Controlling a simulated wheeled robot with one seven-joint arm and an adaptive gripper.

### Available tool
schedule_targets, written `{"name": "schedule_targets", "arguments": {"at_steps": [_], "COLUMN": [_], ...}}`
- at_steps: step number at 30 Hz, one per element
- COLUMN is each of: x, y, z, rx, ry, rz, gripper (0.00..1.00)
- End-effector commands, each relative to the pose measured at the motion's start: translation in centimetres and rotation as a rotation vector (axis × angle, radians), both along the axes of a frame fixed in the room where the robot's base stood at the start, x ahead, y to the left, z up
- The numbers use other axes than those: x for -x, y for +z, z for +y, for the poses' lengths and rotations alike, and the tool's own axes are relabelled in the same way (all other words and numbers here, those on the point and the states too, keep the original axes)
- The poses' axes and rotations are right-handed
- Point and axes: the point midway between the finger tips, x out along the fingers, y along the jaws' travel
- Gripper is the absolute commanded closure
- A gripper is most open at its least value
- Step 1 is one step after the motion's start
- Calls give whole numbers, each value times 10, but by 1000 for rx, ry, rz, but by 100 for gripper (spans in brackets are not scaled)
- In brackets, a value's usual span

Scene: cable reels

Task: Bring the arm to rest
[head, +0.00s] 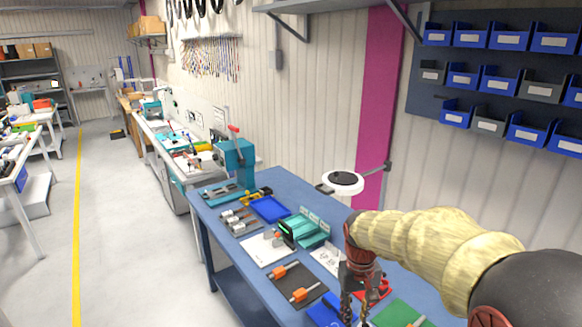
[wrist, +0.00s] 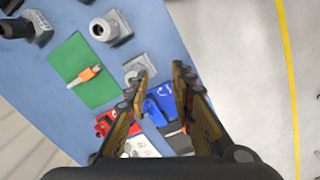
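My arm, in a yellow ribbed sleeve, reaches in from the right of the head view. My gripper (head: 357,302) points down over the near part of the blue table (head: 292,187). In the wrist view my gripper (wrist: 160,78) has its two fingers apart, with nothing between them. Under and beside the fingers in that view are a grey metal part (wrist: 140,68), a blue item (wrist: 160,103) and a red item (wrist: 103,125). The fingers seem to be above the table, apart from these things; the exact height cannot be told.
On the table are a green mat (wrist: 82,73) with an orange-and-grey piece, a black mat (head: 297,287) with orange pieces, a blue tray (head: 270,208) and a teal press (head: 235,160). Blue bins (head: 470,38) hang on the right wall. Open floor (head: 130,230) lies left.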

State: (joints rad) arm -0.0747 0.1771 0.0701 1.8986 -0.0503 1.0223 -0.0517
Motion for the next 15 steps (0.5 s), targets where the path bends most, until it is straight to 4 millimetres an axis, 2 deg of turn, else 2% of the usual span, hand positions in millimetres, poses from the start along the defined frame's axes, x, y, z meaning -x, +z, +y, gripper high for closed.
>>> {"name": "schedule_targets", "arguments": {"at_steps": [1,7,15], "x": [17,78,156], "y": [5,18,21], "z": [-2,-8,-14], "rx": [-6,-29,-56], "ry": [-14,-65,-107], "rz": [-25,-114,-236], "gripper": [76,76,76]}}
